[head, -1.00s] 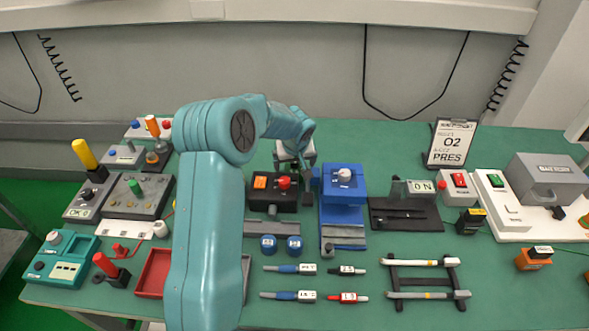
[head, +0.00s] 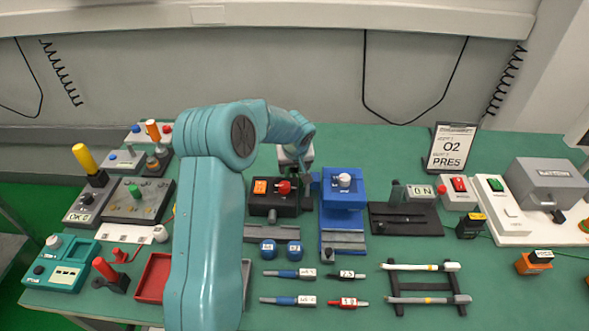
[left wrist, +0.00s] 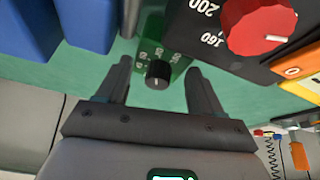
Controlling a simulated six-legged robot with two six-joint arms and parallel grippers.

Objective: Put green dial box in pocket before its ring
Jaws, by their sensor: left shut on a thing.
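The green dial box (left wrist: 158,62) has a black knob and pale markings. In the head view my left gripper (head: 302,168) is behind the gap between the black box with the red knob (head: 282,193) and the blue stand (head: 343,190). I cannot make out the green box there; the gripper and nearby objects hide it. I cannot tell which place is the pocket or its ring. My right gripper is not in view.
The black box's red knob (left wrist: 262,22) is close on the right in the left wrist view, with blue blocks (left wrist: 92,20) at left. A black slotted base (head: 405,218) stands right of the blue stand. An O2 sign (head: 451,146) stands behind. The green table behind the blue stand is clear.

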